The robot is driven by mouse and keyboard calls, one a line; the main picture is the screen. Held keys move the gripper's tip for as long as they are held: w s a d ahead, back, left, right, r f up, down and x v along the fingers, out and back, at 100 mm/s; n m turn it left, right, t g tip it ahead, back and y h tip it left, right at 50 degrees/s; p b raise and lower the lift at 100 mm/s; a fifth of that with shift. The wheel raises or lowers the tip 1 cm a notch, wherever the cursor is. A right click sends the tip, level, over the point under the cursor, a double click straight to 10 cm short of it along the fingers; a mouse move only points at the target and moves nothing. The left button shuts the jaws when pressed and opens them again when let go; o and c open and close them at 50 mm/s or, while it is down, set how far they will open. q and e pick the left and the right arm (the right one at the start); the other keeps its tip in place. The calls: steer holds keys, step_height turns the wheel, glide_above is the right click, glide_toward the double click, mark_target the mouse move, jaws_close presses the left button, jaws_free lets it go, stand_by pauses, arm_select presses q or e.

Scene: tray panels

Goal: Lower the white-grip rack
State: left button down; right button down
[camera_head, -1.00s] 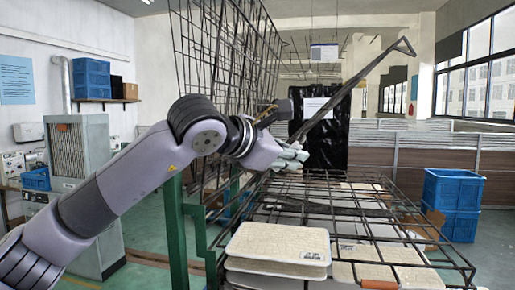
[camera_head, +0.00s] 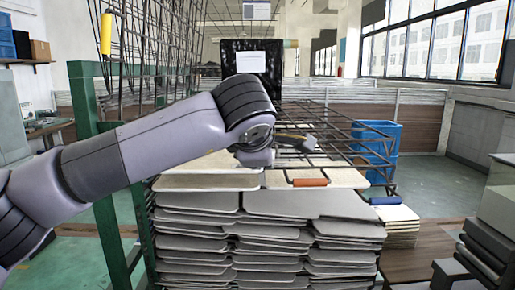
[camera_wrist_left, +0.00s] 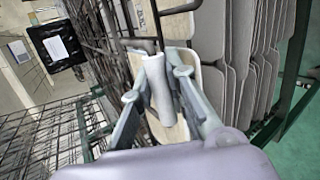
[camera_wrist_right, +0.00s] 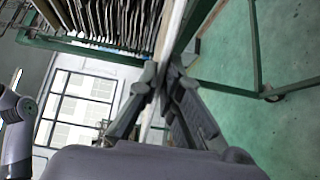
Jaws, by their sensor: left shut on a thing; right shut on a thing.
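The white grip (camera_wrist_left: 157,88) sits between the fingers of my left gripper (camera_wrist_left: 155,83) in the left wrist view. My left gripper is shut on it, and dark wire bars of the rack (camera_wrist_left: 157,20) run up beside it over pale panels. In the head view, my left wrist hides the grip, and a wire rack (camera_head: 335,133) lies low behind the arm, above the panel stacks. In the right wrist view, my right gripper (camera_wrist_right: 162,80) is shut on a pale, thin strip (camera_wrist_right: 178,20) seen edge-on; I cannot tell what it belongs to. The right arm does not show in the head view.
Stacked panels (camera_head: 275,232) fill the green frame (camera_head: 85,100). An orange grip (camera_head: 310,182) and a blue grip (camera_head: 385,200) lie near the front. A yellow grip (camera_head: 106,33) hangs at upper left beside upright racks. Blue crates (camera_head: 375,140) stand behind. Green floor is open at right.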

arm_select(q)
steer(key=shift+f, duration=0.7)
steer(key=shift+f, duration=0.15)
steer(key=c, duration=1.9)
jaws_free()
steer(key=o, duration=0.4)
steer(key=shift+c, duration=0.2)
steer(key=shift+s+r, duration=0.25)
steer(key=shift+r, duration=0.05)
steer(key=v, duration=1.1)
steer(key=shift+s+d, duration=0.1)
steer(key=shift+d, duration=0.05)
